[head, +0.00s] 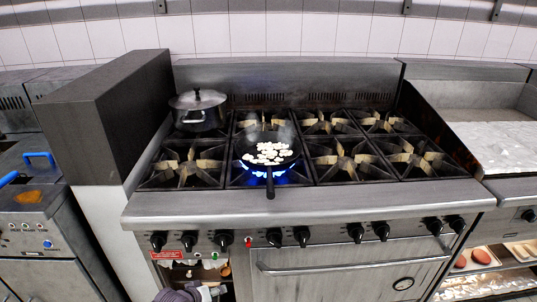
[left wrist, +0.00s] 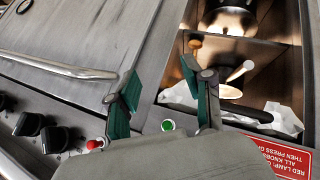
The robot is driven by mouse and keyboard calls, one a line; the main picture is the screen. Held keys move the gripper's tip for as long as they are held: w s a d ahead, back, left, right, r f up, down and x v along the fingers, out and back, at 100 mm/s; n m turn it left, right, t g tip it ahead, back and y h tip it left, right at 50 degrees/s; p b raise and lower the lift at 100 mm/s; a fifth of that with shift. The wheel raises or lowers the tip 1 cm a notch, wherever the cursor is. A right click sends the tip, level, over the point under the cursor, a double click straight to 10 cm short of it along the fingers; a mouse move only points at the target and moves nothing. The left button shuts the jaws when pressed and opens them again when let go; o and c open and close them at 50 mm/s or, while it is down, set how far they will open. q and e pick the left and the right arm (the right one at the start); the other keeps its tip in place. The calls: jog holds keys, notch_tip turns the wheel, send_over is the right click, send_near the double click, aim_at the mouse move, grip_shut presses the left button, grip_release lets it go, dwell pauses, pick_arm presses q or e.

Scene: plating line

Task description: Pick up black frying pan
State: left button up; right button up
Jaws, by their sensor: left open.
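The black frying pan (head: 245,147) sits on a front burner of the stove over a blue flame, with pale white pieces in it. Its dark handle points toward the stove's front edge. My left gripper (head: 210,291) is low at the bottom of the head view, in front of the stove and well below the pan. In the left wrist view my left gripper (left wrist: 165,95) has its two green-padded fingers spread apart with nothing between them. The pan does not show in the left wrist view. My right gripper is not in view.
A lidded pot (head: 199,112) stands on the back left burner. A row of knobs and the oven handle (head: 350,262) run along the stove front. An open compartment (left wrist: 240,70) with utensils lies beside my left fingers. A tall dark block (head: 110,115) stands left of the stove.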

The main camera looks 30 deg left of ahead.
aim_at(270, 174)
pick_arm(q)
jog(key=w+d+r+n+t+h+p, duration=0.15)
jog(key=w+r, duration=0.25)
jog(key=r, duration=0.8)
jog(key=w+r+n+t+h, duration=0.1)
jog(key=w+r+n+t, duration=0.2)
jog(key=r, duration=0.9)
jog(key=w+d+r+n+t+h, duration=0.15)
jog(key=w+r, duration=0.35)
jog(key=r, duration=0.7)
jog(key=shift+g, duration=0.3)
jog(key=x, duration=0.7)
jog(key=shift+w+d+r+p, duration=0.1)
jog(key=shift+w+d+p, duration=0.05)
jog(key=shift+w+p, duration=0.2)
jog(key=shift+d+p+x, duration=0.15)
jog(key=shift+x, duration=1.3)
jog(key=shift+d+p+x, duration=0.15)
jog(key=shift+x, duration=1.25)
jog(key=shift+s, duration=0.2)
jog(key=shift+c, duration=0.5)
grip_shut()
jog(key=shift+w+a+r, duration=0.1)
jog(key=shift+w+r, duration=0.05)
jog(key=shift+r, duration=0.05)
